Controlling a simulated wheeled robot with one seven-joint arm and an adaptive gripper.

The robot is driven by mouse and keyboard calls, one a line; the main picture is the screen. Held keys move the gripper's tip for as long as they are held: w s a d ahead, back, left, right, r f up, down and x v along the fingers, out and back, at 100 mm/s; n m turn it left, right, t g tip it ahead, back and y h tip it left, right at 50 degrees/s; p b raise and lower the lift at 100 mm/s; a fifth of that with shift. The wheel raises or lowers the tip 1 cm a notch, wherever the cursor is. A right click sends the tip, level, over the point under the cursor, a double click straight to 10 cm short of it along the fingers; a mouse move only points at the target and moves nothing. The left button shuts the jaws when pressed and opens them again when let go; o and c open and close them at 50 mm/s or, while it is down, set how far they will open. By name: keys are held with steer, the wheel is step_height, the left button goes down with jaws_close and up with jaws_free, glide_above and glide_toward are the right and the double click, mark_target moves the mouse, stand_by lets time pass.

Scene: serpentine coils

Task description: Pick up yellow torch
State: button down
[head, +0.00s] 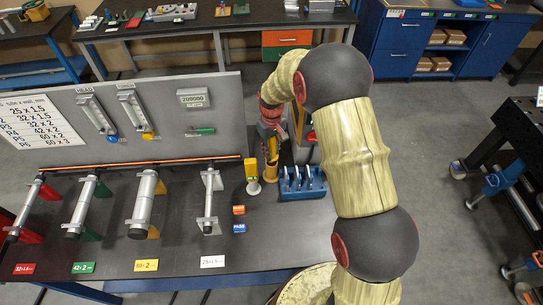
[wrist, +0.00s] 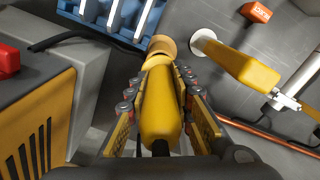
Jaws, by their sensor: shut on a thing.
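The yellow torch (wrist: 160,112) lies lengthwise between the two fingers of my gripper (wrist: 159,88) in the wrist view. Its wider head (wrist: 162,46) points away from me, beyond the fingertips. My gripper is shut on its body, with a finger on each side. In the head view my gripper (head: 269,132) points down at the back of the bench, and the torch (head: 270,172) shows below it, left of the blue rack. Whether the torch touches the bench top is hard to tell.
A blue rack (head: 301,184) stands close on the right. A yellow-handled tool with a white disc (head: 252,176) is close on the left. Orange (head: 239,210) and blue (head: 239,228) blocks lie in front. A grey panel (head: 200,110) rises behind. A grey and yellow machine (wrist: 45,110) shows in the wrist view.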

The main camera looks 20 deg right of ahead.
step_height(320, 180, up, 14)
steer(key=shift+r, duration=0.15)
stand_by(0.7)
